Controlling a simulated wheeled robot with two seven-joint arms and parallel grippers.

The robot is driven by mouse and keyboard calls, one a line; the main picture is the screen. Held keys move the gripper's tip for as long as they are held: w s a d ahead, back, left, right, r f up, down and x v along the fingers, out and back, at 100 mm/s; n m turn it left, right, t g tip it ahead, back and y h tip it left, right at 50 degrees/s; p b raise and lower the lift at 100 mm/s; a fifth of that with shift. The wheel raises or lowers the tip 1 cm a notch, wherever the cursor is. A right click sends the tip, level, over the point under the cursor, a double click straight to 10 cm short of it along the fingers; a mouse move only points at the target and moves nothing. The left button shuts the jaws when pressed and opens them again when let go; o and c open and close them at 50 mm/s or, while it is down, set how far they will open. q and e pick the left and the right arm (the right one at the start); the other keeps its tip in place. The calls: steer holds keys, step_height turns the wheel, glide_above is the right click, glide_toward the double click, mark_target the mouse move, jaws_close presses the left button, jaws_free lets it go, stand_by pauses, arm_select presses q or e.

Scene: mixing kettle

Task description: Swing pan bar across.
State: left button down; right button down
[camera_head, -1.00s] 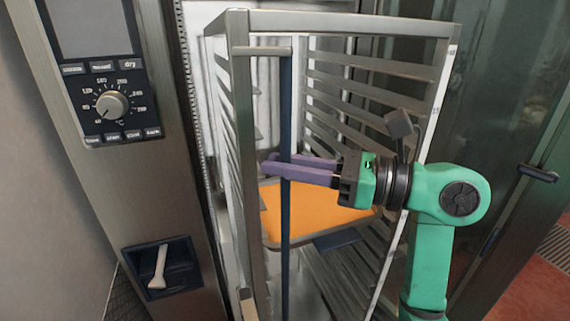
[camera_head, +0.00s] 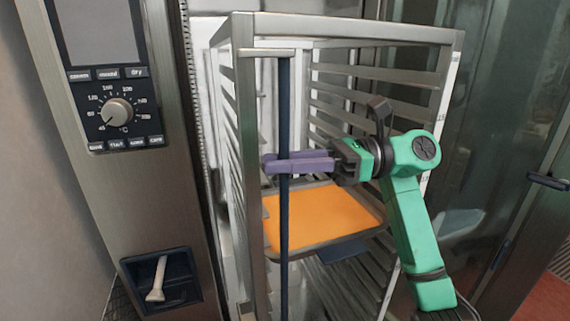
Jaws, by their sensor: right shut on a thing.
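The pan bar (camera_head: 285,110) is a dark upright rod that hangs from a short metal arm at the top left of the rack's front. It stands in front of the rack opening near the left post. My right gripper (camera_head: 276,164), with purple fingers, is shut on the bar at about mid-height, reaching in from the right. The metal rack (camera_head: 245,130) stands inside the oven and has rails on both sides. The bar's lower end runs out of the bottom of the view. My left gripper is not in view.
A tray with an orange filling (camera_head: 262,252) sits in the rack just behind and below my right gripper. The oven control panel (camera_head: 115,105) with a dial is at left. A dark holder with a pale handle (camera_head: 157,280) is below it. A glass door (camera_head: 500,120) stands at right.

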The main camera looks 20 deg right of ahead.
steer(key=shift+r, duration=0.1)
steer(key=c, duration=0.8)
jaws_free()
steer(key=shift+w, duration=0.1)
steer(key=shift+t, duration=0.3)
